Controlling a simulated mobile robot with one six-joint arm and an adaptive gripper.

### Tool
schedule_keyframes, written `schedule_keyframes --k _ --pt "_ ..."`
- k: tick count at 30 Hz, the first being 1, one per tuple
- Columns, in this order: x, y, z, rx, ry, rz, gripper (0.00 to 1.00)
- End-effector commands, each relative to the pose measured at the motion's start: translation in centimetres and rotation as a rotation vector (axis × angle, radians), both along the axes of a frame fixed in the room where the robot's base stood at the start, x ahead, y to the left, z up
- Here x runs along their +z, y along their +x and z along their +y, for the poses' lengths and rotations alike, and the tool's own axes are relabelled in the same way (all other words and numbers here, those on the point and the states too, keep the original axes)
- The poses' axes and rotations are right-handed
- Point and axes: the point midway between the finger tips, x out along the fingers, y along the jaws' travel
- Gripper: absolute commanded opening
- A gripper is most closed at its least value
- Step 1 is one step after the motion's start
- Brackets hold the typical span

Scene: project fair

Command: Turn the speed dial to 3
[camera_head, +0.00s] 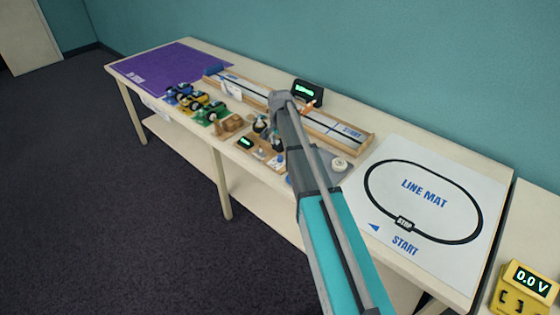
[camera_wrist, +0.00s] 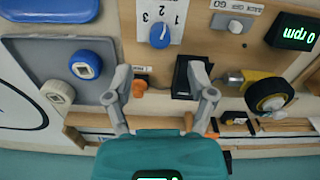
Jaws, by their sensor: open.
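The speed dial (camera_wrist: 160,36) is a round blue knob on a white plate (camera_wrist: 178,22) marked 1, 2 and 3, at the top middle of the wrist view. A pale mark shows on its upper side; I cannot tell exactly which number it points to. My gripper (camera_wrist: 160,72) is open, its two fingers spread below the dial in the picture and not touching it. A black block (camera_wrist: 187,77) shows beside the right finger. In the head view my arm hides part of the wooden board (camera_head: 249,152) that carries the dial.
A switch (camera_wrist: 235,25) and a display reading 0 rpm (camera_wrist: 292,32) are right of the dial. A yellow motor with a black wheel (camera_wrist: 270,97) is lower right. A grey tray holds a blue wheel (camera_wrist: 85,65) and a white wheel (camera_wrist: 57,93). A line mat (camera_head: 425,210) covers the table's right.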

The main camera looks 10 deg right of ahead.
Motion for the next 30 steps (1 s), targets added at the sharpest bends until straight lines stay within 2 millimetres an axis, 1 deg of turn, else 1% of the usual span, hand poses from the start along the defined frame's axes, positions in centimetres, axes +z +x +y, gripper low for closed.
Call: schedule_keyframes --k 1,18,24,30 --pt "-0.8 0.0 0.0 0.0 0.0 0.0 0.71" --pt "-5.1 0.0 0.0 0.0 0.0 0.0 0.71" --pt "-6.2 0.0 0.0 0.0 0.0 0.0 0.71" --pt "-6.7 0.0 0.0 0.0 0.0 0.0 0.71"
